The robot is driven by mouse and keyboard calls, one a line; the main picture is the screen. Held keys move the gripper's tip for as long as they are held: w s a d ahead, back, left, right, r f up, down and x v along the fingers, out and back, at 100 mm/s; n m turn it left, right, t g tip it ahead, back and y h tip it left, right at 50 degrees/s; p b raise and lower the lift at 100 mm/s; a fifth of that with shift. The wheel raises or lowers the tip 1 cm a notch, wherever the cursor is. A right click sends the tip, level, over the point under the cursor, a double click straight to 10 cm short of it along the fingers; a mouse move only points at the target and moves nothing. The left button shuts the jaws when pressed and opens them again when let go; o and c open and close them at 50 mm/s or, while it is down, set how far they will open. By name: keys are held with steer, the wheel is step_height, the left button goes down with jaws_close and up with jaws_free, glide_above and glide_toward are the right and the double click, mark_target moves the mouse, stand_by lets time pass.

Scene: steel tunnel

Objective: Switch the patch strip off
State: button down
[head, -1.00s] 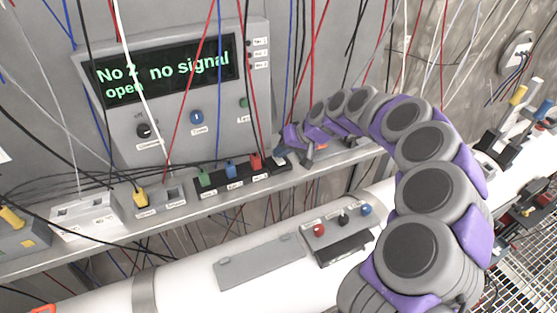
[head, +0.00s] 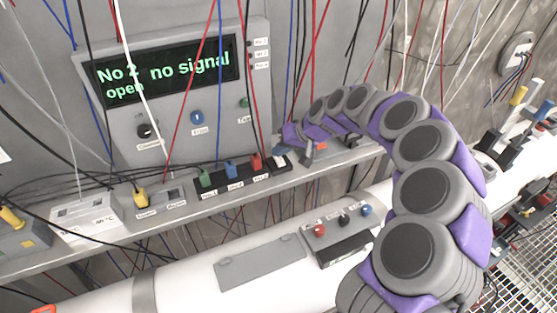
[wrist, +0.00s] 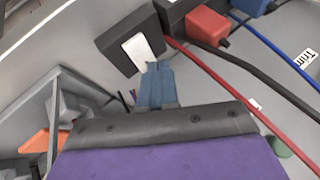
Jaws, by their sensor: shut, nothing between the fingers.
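The patch strip (head: 222,187) is a black bar on the shelf below the display in the head view. It carries green, blue and red plugs and a white switch (head: 279,162) at its right end. In the wrist view the end of the strip (wrist: 115,43) shows its white switch (wrist: 138,50). My gripper (wrist: 157,68) is shut, with its blue fingertips close to the switch's near edge. I cannot tell if they touch it. Which way the switch is set is unclear. In the head view my fingertips are hard to make out beside the strip's right end.
A grey panel with a display (head: 165,72) reading "No 2 open" and "no signal" stands behind the strip. Many loose cables hang in front; a red cable (wrist: 240,105) passes close to my gripper. A white pipe (head: 190,282) runs below the shelf.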

mark_target(280, 158)
steer(key=shift+w+r+p, duration=0.15)
steer(key=shift+r+p, duration=0.3)
steer(key=shift+r, duration=0.75)
steer(key=shift+w+r+p, duration=0.15)
steer(key=shift+r+p, duration=0.25)
steer(key=shift+r, duration=0.9)
steer(key=shift+s+a, duration=0.1)
steer(key=s+a+r+n+g+h+b, duration=0.15)
steer(key=s+b, duration=0.25)
steer(key=s, duration=1.4)
steer(key=s+d+f+m+g+h+b, duration=0.1)
steer(key=s+d+f, duration=0.2)
steer(key=s, duration=0.6)
steer(key=s+d+f+m+g+h+b, duration=0.1)
steer(key=s+d+f, duration=0.3)
steer(key=s, duration=0.5)
steer(key=s+d+f+m+g+h+b, duration=0.1)
steer(key=s+d+f+h+b, duration=0.2)
steer(key=s+d, duration=0.3)
steer(key=s, duration=0.3)
steer(key=shift+s+d+f+m+g, duration=0.3)
steer(key=shift+f+m+g, duration=0.05)
steer(key=shift+f, duration=0.05)
